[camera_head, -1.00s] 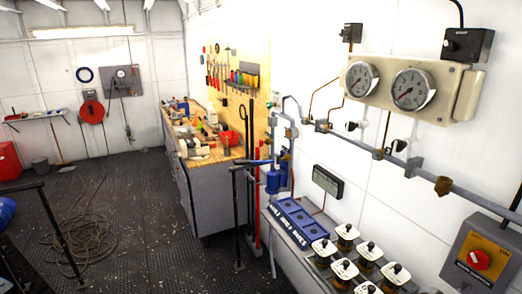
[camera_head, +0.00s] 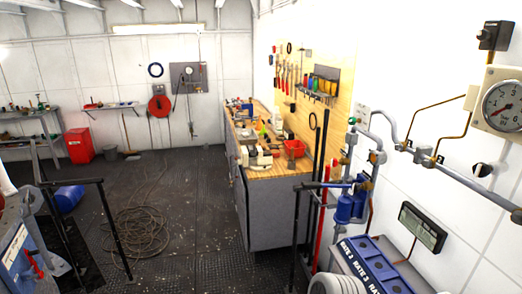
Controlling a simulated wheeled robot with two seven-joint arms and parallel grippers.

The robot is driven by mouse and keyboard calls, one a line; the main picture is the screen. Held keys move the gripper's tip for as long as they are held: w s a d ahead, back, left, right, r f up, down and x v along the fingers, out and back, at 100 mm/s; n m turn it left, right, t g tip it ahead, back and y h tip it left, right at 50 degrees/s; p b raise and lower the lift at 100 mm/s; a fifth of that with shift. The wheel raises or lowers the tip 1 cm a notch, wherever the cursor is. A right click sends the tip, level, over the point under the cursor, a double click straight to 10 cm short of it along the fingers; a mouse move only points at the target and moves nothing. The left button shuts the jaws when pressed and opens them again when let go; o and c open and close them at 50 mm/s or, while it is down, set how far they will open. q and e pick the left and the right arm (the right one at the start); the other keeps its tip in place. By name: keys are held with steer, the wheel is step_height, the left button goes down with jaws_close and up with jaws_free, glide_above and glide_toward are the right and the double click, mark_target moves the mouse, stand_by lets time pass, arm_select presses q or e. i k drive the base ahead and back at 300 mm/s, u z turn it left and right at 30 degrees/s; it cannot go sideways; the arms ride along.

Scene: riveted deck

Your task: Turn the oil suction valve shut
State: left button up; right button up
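No part in view is clearly labelled as the oil suction valve, and I cannot tell which fitting it is. Blue canisters (camera_head: 351,206) hang on wall pipework at the right, with a thin blue bar (camera_head: 328,185) running level beside them. A small valve-like fitting (camera_head: 378,157) sits on the pipe above them. A small red lever-like part (camera_head: 33,263) shows on grey machinery (camera_head: 14,235) at the lower left edge. Neither of my grippers is in view.
A workbench (camera_head: 267,215) with tools stands mid-room. Black railings (camera_head: 112,225) flank the deck at left, by a blue drum (camera_head: 69,198). A coiled hose (camera_head: 140,232) lies on the open floor. A blue battery-like box (camera_head: 368,265) is at lower right.

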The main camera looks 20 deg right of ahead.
mark_target(334, 162)
steer(key=u, duration=0.05)
steer(key=i, duration=1.7)
steer(key=z, duration=1.45)
steer(key=i, duration=0.7)
steer(key=z, duration=0.65)
